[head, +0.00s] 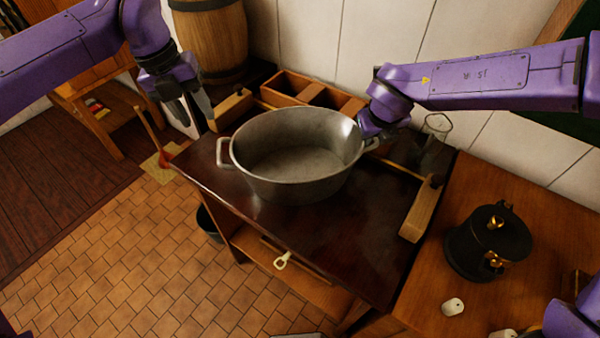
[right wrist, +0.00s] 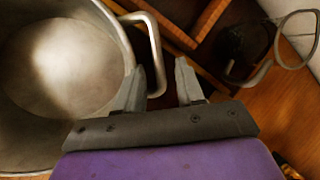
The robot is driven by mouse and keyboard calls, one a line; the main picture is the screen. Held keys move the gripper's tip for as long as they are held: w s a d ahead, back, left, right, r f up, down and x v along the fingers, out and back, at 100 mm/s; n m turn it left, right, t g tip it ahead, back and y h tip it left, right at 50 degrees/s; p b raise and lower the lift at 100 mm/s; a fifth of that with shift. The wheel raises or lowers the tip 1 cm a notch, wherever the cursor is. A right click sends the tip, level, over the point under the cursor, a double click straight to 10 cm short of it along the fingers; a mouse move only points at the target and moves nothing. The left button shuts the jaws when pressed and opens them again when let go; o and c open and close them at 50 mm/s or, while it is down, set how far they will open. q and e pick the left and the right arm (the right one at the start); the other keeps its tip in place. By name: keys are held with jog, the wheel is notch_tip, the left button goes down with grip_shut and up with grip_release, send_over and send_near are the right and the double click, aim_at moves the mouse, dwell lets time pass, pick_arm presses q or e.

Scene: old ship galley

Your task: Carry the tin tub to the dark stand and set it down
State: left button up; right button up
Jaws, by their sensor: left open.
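The grey tin tub (head: 290,190) is upright over the dark stand's glossy top (head: 350,245), and appears to rest on it. Its left handle (head: 224,153) is free. My left gripper (head: 187,104) is open and empty, above and left of that handle, apart from the tub. My right gripper (head: 368,130) is at the tub's right side, its fingertips largely hidden in the head view. In the right wrist view its fingers (right wrist: 160,85) are apart, with the tub's right handle (right wrist: 155,50) reaching between them. I cannot tell whether they touch it.
Wooden boxes (head: 305,92) and a barrel (head: 212,40) are behind the tub. A wooden bar (head: 418,212) lies at the top's right edge. A glass vessel (head: 435,130) stands behind it. A black pot (head: 485,245) stands on the right counter. Tiled floor (head: 110,255) is open at left.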

jog(key=v, duration=1.2)
